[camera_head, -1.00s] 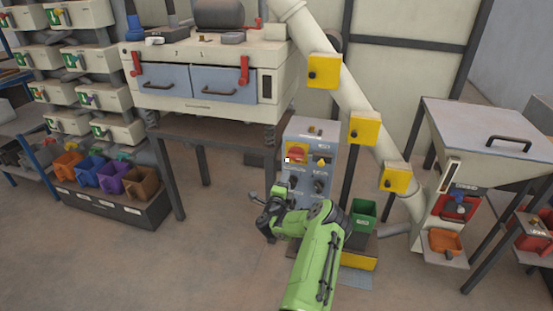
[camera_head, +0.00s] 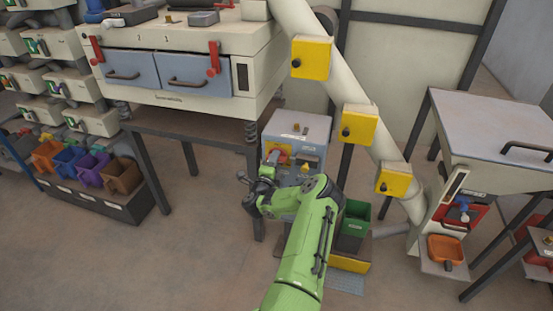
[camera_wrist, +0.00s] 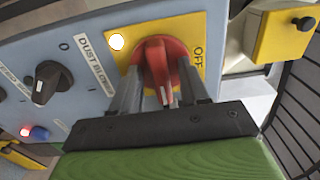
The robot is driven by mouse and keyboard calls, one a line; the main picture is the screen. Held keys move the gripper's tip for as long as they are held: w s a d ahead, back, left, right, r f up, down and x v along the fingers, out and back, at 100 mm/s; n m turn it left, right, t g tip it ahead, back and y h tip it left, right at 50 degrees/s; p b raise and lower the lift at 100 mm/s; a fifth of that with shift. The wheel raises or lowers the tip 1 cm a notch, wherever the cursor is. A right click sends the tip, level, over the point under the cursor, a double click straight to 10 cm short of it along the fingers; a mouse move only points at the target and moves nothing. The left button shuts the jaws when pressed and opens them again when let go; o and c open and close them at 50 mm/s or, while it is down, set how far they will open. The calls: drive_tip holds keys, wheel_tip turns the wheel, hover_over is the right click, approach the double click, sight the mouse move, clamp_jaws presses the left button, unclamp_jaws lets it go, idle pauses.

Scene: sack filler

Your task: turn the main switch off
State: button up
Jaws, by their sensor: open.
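The main switch is a red rotary knob (camera_wrist: 160,62) on a yellow plate (camera_wrist: 187,27) marked OFF at its right side in the wrist view. A white mark shows on the knob's near end, pointing toward the bottom of the picture. My gripper (camera_wrist: 160,85) is open, with one finger on each side of the knob; I cannot tell whether they touch it. In the head view the yellow plate (camera_head: 284,148) shows on the grey-blue control box (camera_head: 297,128), and my arm covers the box's lower front.
A white lamp (camera_wrist: 116,42) glows beside the knob. Yellow boxes (camera_head: 311,58) line the sloping pipe, and a green bin (camera_head: 354,219) stands right of my arm.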

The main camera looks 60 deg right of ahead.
drive_tip(key=shift+a, duration=0.1)
drive_tip(key=shift+r, duration=0.1)
clamp_jaws()
drive_tip(key=shift+p, duration=0.35)
drive_tip(key=n+p, duration=1.2)
drive_tip(key=n, duration=0.5)
drive_tip(key=shift+r+n, duration=0.1)
drive_tip(key=shift+n, duration=0.3)
unclamp_jaws()
